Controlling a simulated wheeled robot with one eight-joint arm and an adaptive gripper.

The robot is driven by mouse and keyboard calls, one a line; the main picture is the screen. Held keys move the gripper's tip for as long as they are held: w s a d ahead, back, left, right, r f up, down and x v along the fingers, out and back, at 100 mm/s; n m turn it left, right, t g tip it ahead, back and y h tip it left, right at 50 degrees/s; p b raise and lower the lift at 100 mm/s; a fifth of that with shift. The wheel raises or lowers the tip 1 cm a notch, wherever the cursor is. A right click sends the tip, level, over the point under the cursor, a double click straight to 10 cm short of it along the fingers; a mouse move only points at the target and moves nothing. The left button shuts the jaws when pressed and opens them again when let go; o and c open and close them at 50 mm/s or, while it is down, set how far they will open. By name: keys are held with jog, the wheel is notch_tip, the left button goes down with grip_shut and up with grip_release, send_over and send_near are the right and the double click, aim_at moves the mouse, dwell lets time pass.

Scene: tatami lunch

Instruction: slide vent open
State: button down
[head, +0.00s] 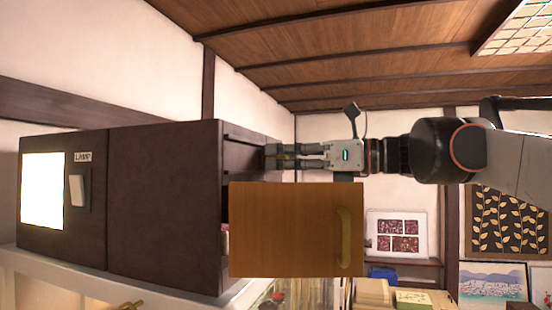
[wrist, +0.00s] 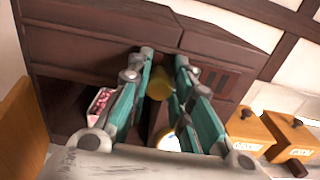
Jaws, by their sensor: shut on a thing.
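The dark brown cabinet (head: 165,200) stands at the left in the head view. My gripper (head: 272,156) reaches its front from the right, above an open wooden door. In the wrist view, my gripper (wrist: 165,58) has its teal fingers on either side of a brass-coloured knob (wrist: 159,84) and is shut on it. Dark vent slots (wrist: 222,82) show on the cabinet front just right of the fingers. The fingers hide part of the front around the knob, and I cannot tell how far the vent is open.
The wooden door (head: 285,225) with a curved handle (head: 344,238) juts out below my gripper. A small tray of pink pieces (wrist: 101,104) sits in the open compartment. Orange boxes (wrist: 252,130) with dark knobs stand at the right. A lamp switch (head: 77,190) is on the cabinet's left.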

jog(key=shift+s+a+p, duration=0.15)
jog(key=shift+s+a, duration=0.25)
jog(key=shift+s, duration=0.7)
jog(key=shift+s+a+p, duration=0.15)
jog(key=shift+s+a, duration=0.25)
jog(key=shift+s, duration=0.7)
jog(key=shift+s+a+p, duration=0.15)
jog(key=shift+s+a, duration=0.25)
jog(key=shift+s, duration=0.7)
jog(key=c, duration=1.4)
grip_release()
jog(key=shift+r, duration=0.1)
notch_tip(320, 180, up, 10)
jog(key=shift+f, duration=0.1)
